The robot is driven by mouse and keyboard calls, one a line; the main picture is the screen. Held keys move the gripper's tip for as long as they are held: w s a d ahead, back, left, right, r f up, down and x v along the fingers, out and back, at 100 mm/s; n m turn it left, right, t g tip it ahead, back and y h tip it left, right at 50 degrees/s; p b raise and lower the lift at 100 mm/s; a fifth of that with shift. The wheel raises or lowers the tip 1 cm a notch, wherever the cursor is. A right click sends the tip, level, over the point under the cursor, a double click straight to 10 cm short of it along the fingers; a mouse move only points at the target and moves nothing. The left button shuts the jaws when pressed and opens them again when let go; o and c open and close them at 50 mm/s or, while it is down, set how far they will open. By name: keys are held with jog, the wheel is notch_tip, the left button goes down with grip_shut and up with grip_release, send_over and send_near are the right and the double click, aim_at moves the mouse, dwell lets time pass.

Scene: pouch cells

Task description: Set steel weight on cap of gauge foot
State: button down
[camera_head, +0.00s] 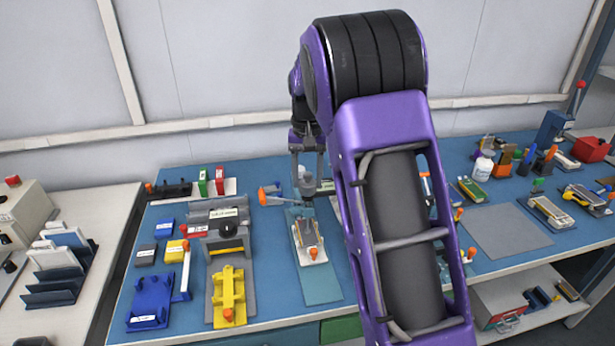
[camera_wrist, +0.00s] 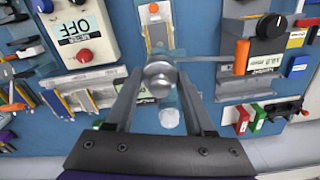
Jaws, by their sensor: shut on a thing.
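My gripper (camera_head: 308,172) is shut on the steel weight (camera_wrist: 160,76), a round grey metal piece with a knob, between its fingertips. In the head view the weight (camera_head: 308,187) hangs upright below the fingers, above the blue bench. In the wrist view my gripper (camera_wrist: 160,88) is seen from above, with a finger on each side of the weight. A thin grey bar with an orange end (camera_wrist: 242,57) runs beside the weight; it may belong to the gauge. The gauge foot and its cap are not clearly visible, and the weight hides what is directly beneath it.
A pouch cell fixture with an orange knob (camera_head: 309,243) stands just in front of the weight. A yellow clamp fixture (camera_head: 229,292) and blue block (camera_head: 150,300) are left. Red and green blocks (camera_head: 211,181) stand behind left. A grey mat (camera_head: 500,230) is clear at right.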

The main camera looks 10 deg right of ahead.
aim_at(307, 173)
jog(key=shift+f, duration=0.5)
jog(key=shift+c, duration=0.9)
grip_release()
notch_tip(307, 173, up, 17)
jog(key=p, duration=0.2)
jog(key=shift+r, duration=0.2)
